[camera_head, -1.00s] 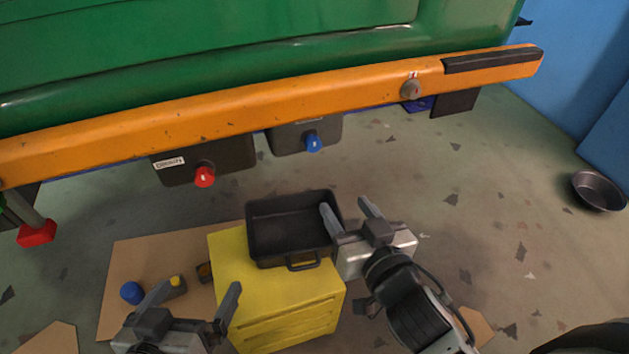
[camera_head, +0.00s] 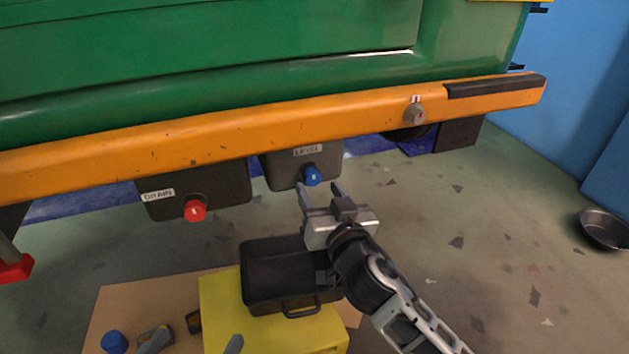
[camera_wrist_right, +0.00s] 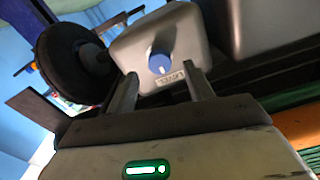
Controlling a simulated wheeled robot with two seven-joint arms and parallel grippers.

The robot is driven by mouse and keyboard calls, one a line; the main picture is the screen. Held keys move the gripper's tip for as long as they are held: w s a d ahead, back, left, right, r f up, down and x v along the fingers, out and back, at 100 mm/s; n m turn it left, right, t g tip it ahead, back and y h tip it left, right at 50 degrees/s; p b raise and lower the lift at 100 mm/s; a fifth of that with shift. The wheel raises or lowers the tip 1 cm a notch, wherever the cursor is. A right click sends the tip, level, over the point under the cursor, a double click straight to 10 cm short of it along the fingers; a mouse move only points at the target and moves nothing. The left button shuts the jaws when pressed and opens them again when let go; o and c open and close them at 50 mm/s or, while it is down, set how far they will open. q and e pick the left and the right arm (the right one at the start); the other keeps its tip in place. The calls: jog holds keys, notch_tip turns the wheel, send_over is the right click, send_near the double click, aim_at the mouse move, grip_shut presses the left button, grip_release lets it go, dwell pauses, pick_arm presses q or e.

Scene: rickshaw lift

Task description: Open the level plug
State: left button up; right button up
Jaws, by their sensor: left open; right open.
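The level plug is a blue knob (camera_head: 312,176) on the front of a dark box labelled LEVEL (camera_head: 286,165), below the orange bumper. My right gripper (camera_head: 319,187) is open just below and in front of it. In the right wrist view the blue plug (camera_wrist_right: 160,63) shows between the two spread fingers of my right gripper (camera_wrist_right: 162,77), apart from them and beyond the tips. My left gripper (camera_head: 197,340) is open and low at the bottom edge, mostly out of frame.
A red plug (camera_head: 195,210) sits on the DRAIN box (camera_head: 222,190) to the left. A black tray (camera_head: 249,285) stands on a yellow box (camera_head: 215,315) below my right gripper. The orange bumper (camera_head: 240,127) runs above. A metal bowl (camera_head: 604,229) lies far right.

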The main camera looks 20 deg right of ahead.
aim_at(314, 180)
jog(key=shift+w, duration=2)
jog(key=c, duration=1)
